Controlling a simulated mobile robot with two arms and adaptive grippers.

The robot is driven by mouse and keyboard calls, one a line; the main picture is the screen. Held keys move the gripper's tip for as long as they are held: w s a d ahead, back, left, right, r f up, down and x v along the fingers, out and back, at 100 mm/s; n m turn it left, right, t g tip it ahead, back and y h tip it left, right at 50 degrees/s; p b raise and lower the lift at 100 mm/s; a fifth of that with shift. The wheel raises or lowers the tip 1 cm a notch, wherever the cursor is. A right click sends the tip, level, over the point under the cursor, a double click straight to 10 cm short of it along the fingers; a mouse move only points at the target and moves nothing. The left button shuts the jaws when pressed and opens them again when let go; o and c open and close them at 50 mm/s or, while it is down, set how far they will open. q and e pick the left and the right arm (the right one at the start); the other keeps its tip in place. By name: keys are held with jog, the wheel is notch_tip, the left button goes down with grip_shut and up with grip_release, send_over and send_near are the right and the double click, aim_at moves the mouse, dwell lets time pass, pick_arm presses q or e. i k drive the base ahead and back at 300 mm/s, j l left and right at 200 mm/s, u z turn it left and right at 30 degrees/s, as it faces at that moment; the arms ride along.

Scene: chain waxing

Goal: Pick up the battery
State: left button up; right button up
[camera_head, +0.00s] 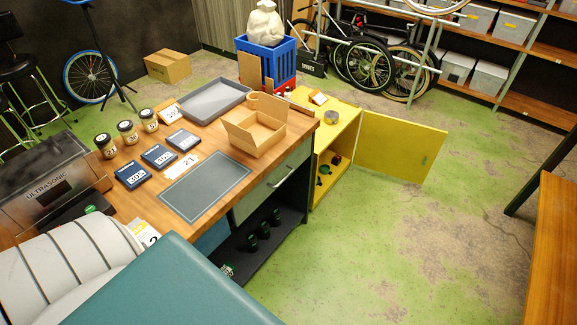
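I cannot pick out a battery for certain in the head view. Small dark and red items (336,160) sit inside the open yellow cabinet (309,192), too small to identify. Several dark cylindrical items with green marks (264,231) stand on the low shelf under the workbench; I cannot tell what they are. Neither of my grippers is in view.
The wooden workbench (211,142) holds a grey tray (215,101), an open cardboard box (255,133), labelled jars (127,132), blue boxes (159,157), a dark mat (205,186) and an ultrasonic unit (45,190). The yellow door (402,149) swings out right. Green floor (400,240) is clear.

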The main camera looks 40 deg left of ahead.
aim_at(264, 225)
jog(key=i+l, duration=0.15)
jog(key=i, duration=0.75)
jog(key=i+l+z, duration=0.15)
jog(key=i, duration=0.7)
